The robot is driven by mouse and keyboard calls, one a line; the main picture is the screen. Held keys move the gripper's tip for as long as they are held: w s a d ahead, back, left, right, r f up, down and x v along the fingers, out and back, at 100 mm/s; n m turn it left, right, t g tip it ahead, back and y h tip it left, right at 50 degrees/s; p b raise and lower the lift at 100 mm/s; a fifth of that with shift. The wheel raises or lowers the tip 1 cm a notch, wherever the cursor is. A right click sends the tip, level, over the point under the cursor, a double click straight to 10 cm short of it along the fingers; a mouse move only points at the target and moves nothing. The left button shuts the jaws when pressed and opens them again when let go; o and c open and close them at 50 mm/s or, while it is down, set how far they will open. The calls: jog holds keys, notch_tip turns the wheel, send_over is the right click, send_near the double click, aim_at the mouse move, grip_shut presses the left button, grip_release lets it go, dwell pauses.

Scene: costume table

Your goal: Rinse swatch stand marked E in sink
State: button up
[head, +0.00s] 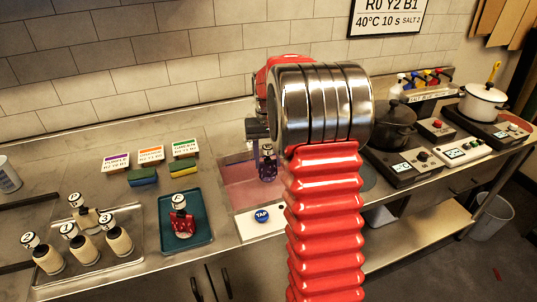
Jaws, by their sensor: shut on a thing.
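My gripper (262,143) is shut on a swatch stand (268,170) with a white round top tag and a dark purplish body. The tag's letter is too small to read. The stand is upright over the sink (238,185), a square basin with a pinkish inside. I cannot tell whether it touches the bottom. My arm hides the sink's right side. A blue button marked TAP (262,216) sits on a white plate at the sink's front.
A teal tray (201,232) holds a red stand (181,217). A metal tray (131,262) at left holds several cream stands. Three colour cards and sponge-like blocks (143,177) stand behind. Pots (482,105) and hotplates fill the right counter.

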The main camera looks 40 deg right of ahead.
aim_at(274, 176)
jog(key=shift+f, duration=5.5)
jog(key=shift+a, duration=0.15)
jog(key=shift+w+a, duration=0.25)
jog(key=shift+a, duration=0.7)
jog(key=shift+d, duration=0.1)
jog(key=shift+s+d, duration=0.3)
jog(key=shift+d, duration=0.75)
jog(key=shift+s+d, duration=0.25)
jog(key=shift+d, duration=0.8)
jog(key=shift+a, duration=0.1)
